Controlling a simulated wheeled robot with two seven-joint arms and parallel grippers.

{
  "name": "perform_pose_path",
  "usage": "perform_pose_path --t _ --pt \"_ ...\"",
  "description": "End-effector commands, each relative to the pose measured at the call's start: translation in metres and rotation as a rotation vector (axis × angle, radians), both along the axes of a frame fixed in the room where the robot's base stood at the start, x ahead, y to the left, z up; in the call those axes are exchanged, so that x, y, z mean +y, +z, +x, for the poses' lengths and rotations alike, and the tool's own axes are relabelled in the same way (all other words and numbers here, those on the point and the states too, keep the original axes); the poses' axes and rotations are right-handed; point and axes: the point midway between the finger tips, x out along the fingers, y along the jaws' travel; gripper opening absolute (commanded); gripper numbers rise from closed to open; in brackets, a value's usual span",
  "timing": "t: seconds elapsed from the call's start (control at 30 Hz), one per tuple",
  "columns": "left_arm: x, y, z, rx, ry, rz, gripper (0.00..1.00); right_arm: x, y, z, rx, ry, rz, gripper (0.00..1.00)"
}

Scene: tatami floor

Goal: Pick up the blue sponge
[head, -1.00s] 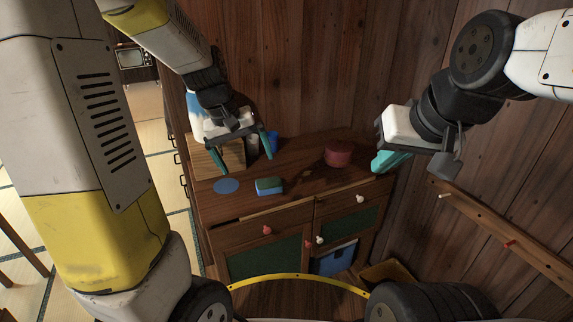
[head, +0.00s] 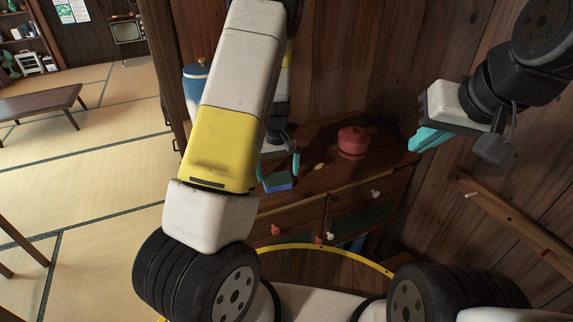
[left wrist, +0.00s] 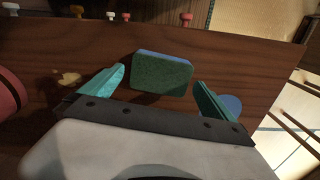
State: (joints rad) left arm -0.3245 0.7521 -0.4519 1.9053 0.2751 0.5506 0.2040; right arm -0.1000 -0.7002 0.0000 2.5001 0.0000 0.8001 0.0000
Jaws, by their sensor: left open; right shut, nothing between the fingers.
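The blue sponge (head: 278,182) lies on the wooden cabinet top (head: 335,178). In the left wrist view the sponge (left wrist: 163,74) shows a green face and a blue edge. My left gripper (head: 278,165) is open over the cabinet, close to the sponge. In the left wrist view the sponge is between and slightly beyond the teal fingertips (left wrist: 160,79), with space on both sides. My left arm hides part of the cabinet in the head view. My right gripper (head: 427,138) is shut and empty, beside the right wall, away from the sponge.
A red lidded pot (head: 353,143) stands on the cabinet to the right, near a small yellowish piece (head: 320,167). A flat blue disc (left wrist: 232,104) lies beside one left finger. Drawer knobs (head: 376,193) stick out in front. A peg rail (head: 510,230) runs along the right wall.

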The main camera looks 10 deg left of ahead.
Motion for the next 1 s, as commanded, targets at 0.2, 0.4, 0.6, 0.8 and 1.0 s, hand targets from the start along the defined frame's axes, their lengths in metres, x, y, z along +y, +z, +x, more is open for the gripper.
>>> perform_pose_path --t 0.2,0.4,0.6,0.8,1.0 --pt "0.001 -0.030 0.000 0.001 0.000 0.000 1.00 0.000 0.000 0.000 0.000 0.000 0.000 0.00" --pt "0.001 -0.033 0.000 0.000 -0.001 0.000 1.00 0.000 0.000 0.000 0.000 0.000 0.000 0.00" --pt "0.001 -0.033 0.000 0.000 -0.001 0.000 0.76 0.000 0.000 0.000 0.000 0.000 0.000 0.00" --pt "0.001 -0.033 0.000 0.000 -0.001 0.000 0.48 0.000 0.000 0.000 0.000 0.000 0.000 0.00" --pt "0.001 -0.032 0.000 0.000 -0.001 0.000 0.48 0.000 0.000 0.000 0.000 0.000 0.000 0.00"
